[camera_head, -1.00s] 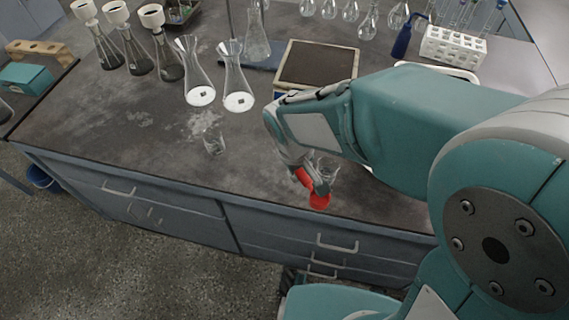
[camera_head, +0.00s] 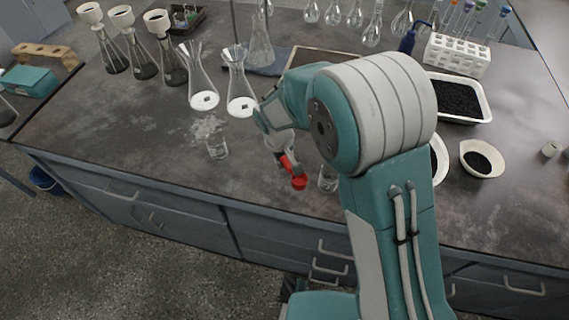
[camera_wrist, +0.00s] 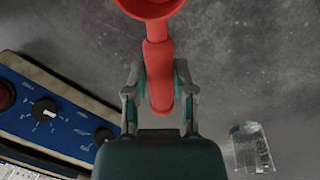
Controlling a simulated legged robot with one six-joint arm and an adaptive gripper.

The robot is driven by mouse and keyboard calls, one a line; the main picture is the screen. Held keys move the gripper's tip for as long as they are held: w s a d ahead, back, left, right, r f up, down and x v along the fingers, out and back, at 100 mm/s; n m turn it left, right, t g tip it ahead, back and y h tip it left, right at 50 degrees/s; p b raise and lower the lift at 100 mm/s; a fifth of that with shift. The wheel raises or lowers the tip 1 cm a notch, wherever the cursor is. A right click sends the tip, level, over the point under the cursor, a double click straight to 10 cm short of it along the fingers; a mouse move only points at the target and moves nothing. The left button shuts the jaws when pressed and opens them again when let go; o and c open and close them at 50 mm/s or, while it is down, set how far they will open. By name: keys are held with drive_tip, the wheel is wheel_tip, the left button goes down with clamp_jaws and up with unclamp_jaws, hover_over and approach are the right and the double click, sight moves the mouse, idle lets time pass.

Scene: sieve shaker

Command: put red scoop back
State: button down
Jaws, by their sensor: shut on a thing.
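The red scoop (camera_head: 297,181) is held in my gripper (camera_head: 283,160) above the dark bench top (camera_head: 130,180), near its front edge. In the wrist view the red scoop (camera_wrist: 157,70) points away from the palm. Its handle lies between the two fingers of my gripper (camera_wrist: 160,88), and its round bowl is cut off by the top edge. The scoop is clear of the glassware around it. My arm hides part of the bench behind it.
One small glass beaker (camera_head: 217,147) stands left of the scoop and another (camera_head: 328,178) close to its right. Two conical flasks with white contents (camera_head: 204,100) stand behind. A black-filled tray (camera_head: 460,98) and white bowl (camera_head: 481,159) are at right. A blue control panel (camera_wrist: 50,115) shows in the wrist view.

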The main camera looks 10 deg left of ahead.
drive_tip(key=shift+f, duration=1.1)
drive_tip(key=shift+c, duration=2.2)
unclamp_jaws()
drive_tip(key=shift+f, duration=0.1)
